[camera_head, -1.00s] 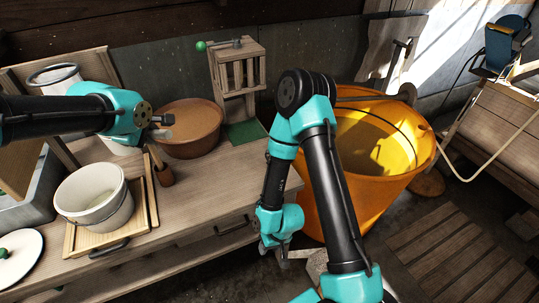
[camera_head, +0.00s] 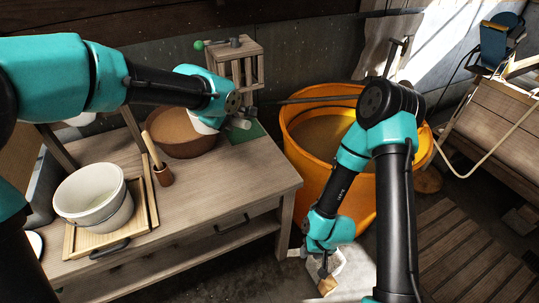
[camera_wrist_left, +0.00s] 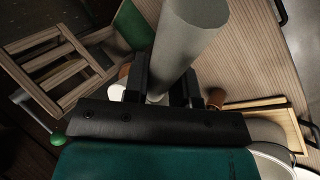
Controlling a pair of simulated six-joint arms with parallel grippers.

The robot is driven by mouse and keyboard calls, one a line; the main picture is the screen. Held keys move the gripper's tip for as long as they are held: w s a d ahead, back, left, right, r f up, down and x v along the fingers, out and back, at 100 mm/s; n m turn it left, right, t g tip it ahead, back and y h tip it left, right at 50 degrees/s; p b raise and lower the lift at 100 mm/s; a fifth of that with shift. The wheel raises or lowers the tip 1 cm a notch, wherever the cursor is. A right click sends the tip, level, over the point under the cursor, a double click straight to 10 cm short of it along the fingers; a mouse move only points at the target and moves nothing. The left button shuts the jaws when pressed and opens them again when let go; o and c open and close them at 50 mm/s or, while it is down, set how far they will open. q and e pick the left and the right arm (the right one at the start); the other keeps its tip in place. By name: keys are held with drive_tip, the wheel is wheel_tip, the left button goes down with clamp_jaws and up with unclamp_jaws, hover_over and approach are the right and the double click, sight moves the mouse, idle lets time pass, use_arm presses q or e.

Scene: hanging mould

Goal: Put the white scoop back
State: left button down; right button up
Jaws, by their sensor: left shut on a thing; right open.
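My left gripper (camera_head: 238,117) is over the brown bowl's (camera_head: 172,137) right side, beside the wooden rack. It is shut on the white scoop; a white part of it (camera_head: 205,126) shows under the wrist, over the bowl's rim. In the left wrist view a pale grey-white cylinder (camera_wrist_left: 187,38), which seems to be the scoop's handle, stands between the jaws (camera_wrist_left: 165,88). The rest of the scoop is hidden by the gripper. My right gripper (camera_head: 318,256) is open, low in front of the orange tub, off the table's right end.
A white bucket (camera_head: 97,203) stands on a wooden board at the table's left. The slatted wooden rack (camera_head: 248,72) and green mat (camera_head: 243,134) are at the back. The table's front right is clear. The orange tub (camera_head: 310,125) stands beyond.

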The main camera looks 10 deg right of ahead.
use_arm(q)
drive_tip(key=s+d+f+m, duration=0.1)
drive_tip(key=s+d+f, duration=0.2)
drive_tip(key=f, duration=0.3)
drive_tip(key=s+d+f+m+g+h, duration=0.1)
drive_tip(key=s+d+f, duration=0.1)
drive_tip(key=f, duration=0.4)
drive_tip(key=s+d+f+m+g, duration=0.1)
drive_tip(key=s+d+f+m, duration=0.1)
drive_tip(key=f, duration=0.5)
drive_tip(key=shift+s+d, duration=0.85)
drive_tip(key=shift+s, duration=0.3)
drive_tip(key=shift+f, duration=0.1)
